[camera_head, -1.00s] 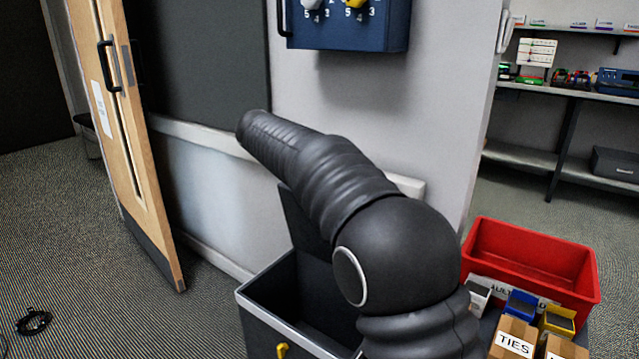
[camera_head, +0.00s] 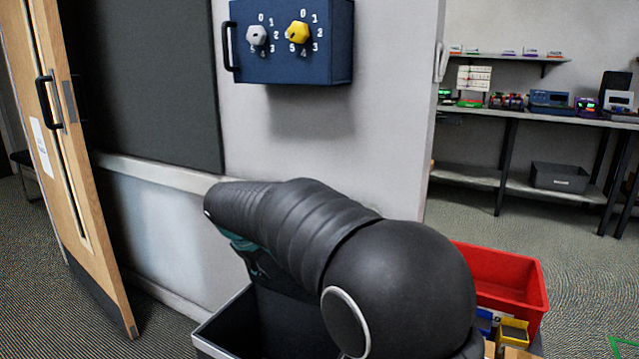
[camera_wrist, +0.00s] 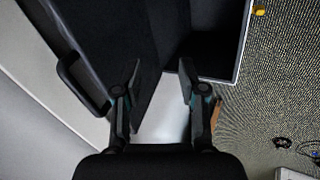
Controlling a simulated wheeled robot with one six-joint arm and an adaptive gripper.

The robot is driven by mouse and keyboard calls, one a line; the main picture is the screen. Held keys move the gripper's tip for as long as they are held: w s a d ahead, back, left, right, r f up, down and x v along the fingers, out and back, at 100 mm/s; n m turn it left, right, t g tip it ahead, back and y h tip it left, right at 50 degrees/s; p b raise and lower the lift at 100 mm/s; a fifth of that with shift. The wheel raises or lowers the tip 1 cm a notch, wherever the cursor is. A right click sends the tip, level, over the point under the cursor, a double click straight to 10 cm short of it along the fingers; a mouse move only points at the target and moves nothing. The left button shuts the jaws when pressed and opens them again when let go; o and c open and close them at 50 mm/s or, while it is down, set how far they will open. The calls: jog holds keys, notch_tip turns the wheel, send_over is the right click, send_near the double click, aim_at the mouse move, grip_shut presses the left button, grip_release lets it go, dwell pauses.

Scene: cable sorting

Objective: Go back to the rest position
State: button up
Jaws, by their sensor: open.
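My gripper (camera_wrist: 160,75) is open, with its two dark fingers apart and nothing between them. In the wrist view it is over or beside the dark open box (camera_wrist: 242,40) with a pale rim; the exact height cannot be told. In the head view my black arm reaches left across the lower middle and hides the gripper's fingers. The same box (camera_head: 212,347) shows below my arm, partly covered by it.
A blue dial box (camera_head: 290,65) hangs on the wall. A wooden door (camera_head: 75,170) stands at left. A red bin (camera_head: 535,310) is at right, with small boxes (camera_head: 512,333) before it. Shelves (camera_head: 560,115) stand behind. Black cables (camera_wrist: 284,142) lie on the carpet.

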jog(key=s+d+m+y, duration=0.1)
jog(key=s+d+m, duration=0.4)
jog(key=s+d, duration=0.9)
jog(key=s+d+m+y, duration=0.1)
jog(key=s+d+m, duration=0.4)
jog(key=s+d, duration=0.8)
jog(key=s, duration=0.5)
jog(key=shift+s+d+m, duration=0.25)
jog(key=shift+d+m, duration=0.05)
jog(key=shift+d, duration=0.1)
jog(key=shift+d, duration=0.1)
